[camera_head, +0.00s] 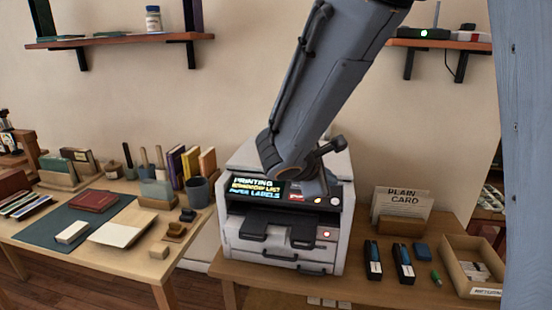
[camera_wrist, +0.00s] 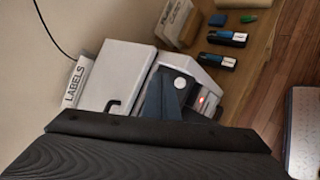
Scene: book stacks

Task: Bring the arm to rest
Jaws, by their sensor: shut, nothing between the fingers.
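My arm comes down from the top of the head view and bends just above a grey-white printer (camera_head: 232,235) on the right-hand table. The arm hides part of the printer's top and back. My gripper (camera_wrist: 158,124) fills the bottom of the wrist view as a dark, ridged shape. It is shut and holds nothing. The printer's pale top also shows in the wrist view (camera_wrist: 118,75), beyond the gripper. In the head view the gripper is not clearly made out near the bend of the arm.
The left table (camera_head: 130,265) holds books and cups. Shelves (camera_head: 110,41) hang above.

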